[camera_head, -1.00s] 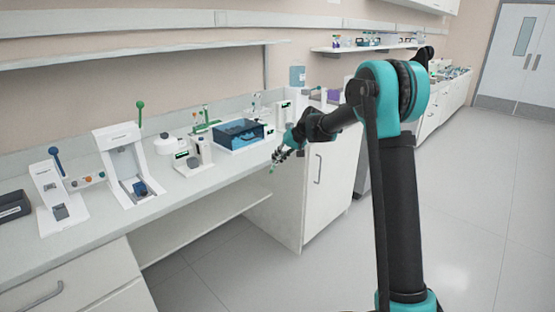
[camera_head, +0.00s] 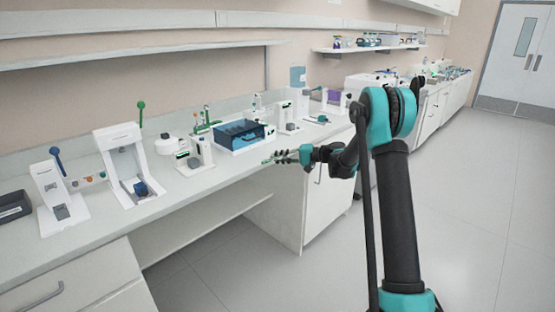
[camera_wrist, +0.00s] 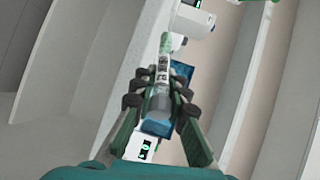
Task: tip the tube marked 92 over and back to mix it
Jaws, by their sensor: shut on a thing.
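My gripper (camera_head: 283,157) is in front of the counter's front edge in the head view. It is shut on a slim tube with a green cap (camera_head: 266,162), which points left and lies close to level. In the wrist view the tube (camera_wrist: 161,75) is between the fingers of my gripper (camera_wrist: 160,97), with its green cap away from the palm. Its pale label carries dark marks, too small to read for certain. The lower end is grey and sits between the fingers.
The counter (camera_head: 105,232) holds a blue rack box (camera_head: 240,134), a white device with a green lever (camera_head: 127,165), one with a blue lever (camera_head: 58,190), and a dark tray (camera_head: 14,206) at the left. Open floor (camera_head: 475,210) lies to the right.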

